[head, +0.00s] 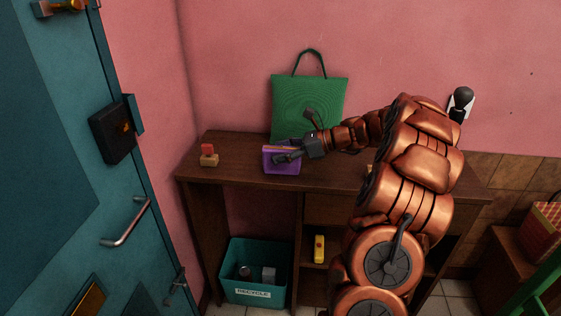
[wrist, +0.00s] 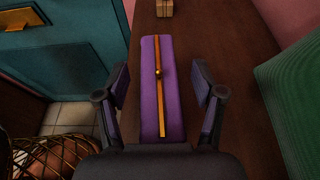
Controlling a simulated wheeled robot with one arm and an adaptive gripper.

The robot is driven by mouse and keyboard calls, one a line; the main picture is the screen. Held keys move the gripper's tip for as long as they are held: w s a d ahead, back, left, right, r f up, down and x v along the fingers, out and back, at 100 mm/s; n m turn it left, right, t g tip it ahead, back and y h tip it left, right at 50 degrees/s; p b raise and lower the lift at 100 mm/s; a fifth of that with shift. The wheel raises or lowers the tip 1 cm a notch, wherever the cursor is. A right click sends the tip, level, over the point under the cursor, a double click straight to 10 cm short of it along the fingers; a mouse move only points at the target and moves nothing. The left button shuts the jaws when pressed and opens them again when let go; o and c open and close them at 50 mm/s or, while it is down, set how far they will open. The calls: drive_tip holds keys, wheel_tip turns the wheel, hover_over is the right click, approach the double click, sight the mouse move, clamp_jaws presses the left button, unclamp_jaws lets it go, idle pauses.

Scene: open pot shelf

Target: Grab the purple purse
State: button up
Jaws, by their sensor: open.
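The purple purse (head: 282,162) stands on the dark wooden shelf top, left of centre in the head view. In the wrist view the purse (wrist: 150,90) is seen from above, long and narrow, with a gold clasp strip and a small knob along its top. My gripper (head: 277,156) is over the purse in the head view. In the wrist view my gripper (wrist: 163,78) is open, with one finger on each side of the purse. Gaps show between the purse and both fingers. The purse's near end is hidden by the gripper body.
A green bag (head: 308,105) leans on the pink wall behind the purse. A small block with a red top (head: 208,154) stands to the left. A teal recycling bin (head: 255,272) and a yellow object (head: 319,248) are below. A teal door (head: 60,160) is at far left.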

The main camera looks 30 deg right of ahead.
drive_tip(key=shift+c, duration=0.4)
drive_tip(key=c, duration=1.2)
clamp_jaws()
drive_tip(key=shift+r, duration=0.15)
